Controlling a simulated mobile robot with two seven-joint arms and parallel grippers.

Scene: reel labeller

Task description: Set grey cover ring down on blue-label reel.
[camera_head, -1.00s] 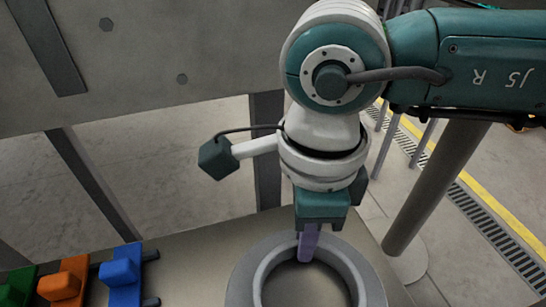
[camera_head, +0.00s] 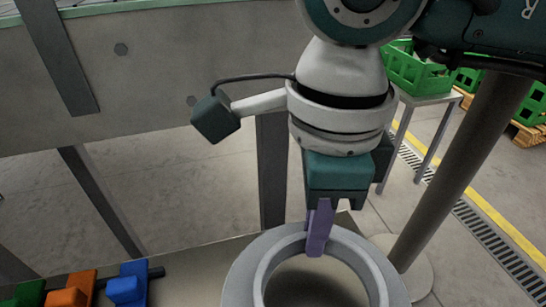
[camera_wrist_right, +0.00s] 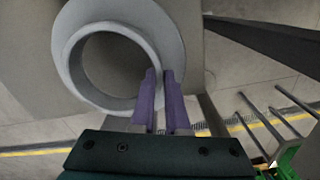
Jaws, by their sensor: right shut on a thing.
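The grey cover ring (camera_head: 243,281) is at the bottom centre of the head view, its near part cut off by the frame edge. My right gripper (camera_head: 318,236) points down with its purple fingers shut on the ring's far wall. In the right wrist view, the ring (camera_wrist_right: 167,30) fills the upper left, and the two purple fingers (camera_wrist_right: 161,105) are at its lower right edge. No blue-label reel can be made out in either view. My left gripper is not in view.
Green, orange (camera_head: 72,290) and blue (camera_head: 131,285) blocks stand in a row at the lower left. A grey panel (camera_head: 150,90) spans the back. Green crates (camera_head: 415,72) stand on a table at the upper right. A thick dark post (camera_head: 460,160) rises right of the ring.

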